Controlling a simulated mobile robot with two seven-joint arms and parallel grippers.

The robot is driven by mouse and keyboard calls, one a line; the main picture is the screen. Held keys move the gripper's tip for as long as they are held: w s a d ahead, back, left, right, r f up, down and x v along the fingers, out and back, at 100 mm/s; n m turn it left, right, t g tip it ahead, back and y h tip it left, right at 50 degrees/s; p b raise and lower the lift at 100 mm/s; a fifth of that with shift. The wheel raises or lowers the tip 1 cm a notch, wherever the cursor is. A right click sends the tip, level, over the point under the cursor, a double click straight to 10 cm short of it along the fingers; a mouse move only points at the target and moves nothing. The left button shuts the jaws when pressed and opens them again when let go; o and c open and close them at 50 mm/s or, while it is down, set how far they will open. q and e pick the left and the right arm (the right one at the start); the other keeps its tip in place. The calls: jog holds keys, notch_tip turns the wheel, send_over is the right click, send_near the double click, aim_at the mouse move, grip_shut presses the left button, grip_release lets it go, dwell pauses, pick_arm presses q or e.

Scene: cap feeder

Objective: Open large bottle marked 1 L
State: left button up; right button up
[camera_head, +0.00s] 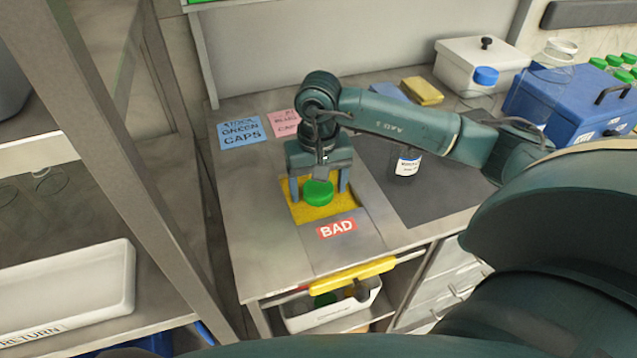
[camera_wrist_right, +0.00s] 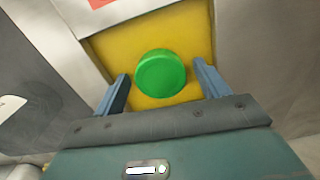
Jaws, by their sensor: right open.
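My right gripper (camera_head: 320,192) is open above the yellow pad on the bench, with its two blue fingers on either side of a green cap (camera_head: 318,192). In the right wrist view, the green cap (camera_wrist_right: 161,73) lies between the open fingers (camera_wrist_right: 163,92), with a gap on both sides. A small bottle with a dark body and white label (camera_head: 407,163) stands on the dark mat behind the arm; its top is hidden by my arm. A clear bottle with a blue cap (camera_head: 485,76) stands farther back. I cannot read a 1 L mark on any bottle. My left gripper is not in view.
A BAD label (camera_head: 336,228) lies in front of the yellow pad (camera_head: 341,205). Blue (camera_head: 242,131) and pink (camera_head: 284,123) notes lie behind. A blue box (camera_head: 560,100) and white lidded box (camera_head: 460,62) stand at the back right. A white bin (camera_head: 330,311) sits below the bench edge.

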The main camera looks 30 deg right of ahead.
aim_at(319, 188)
jog(key=shift+r, duration=0.15)
notch_tip(319, 188, up, 12)
dwell(0.4)
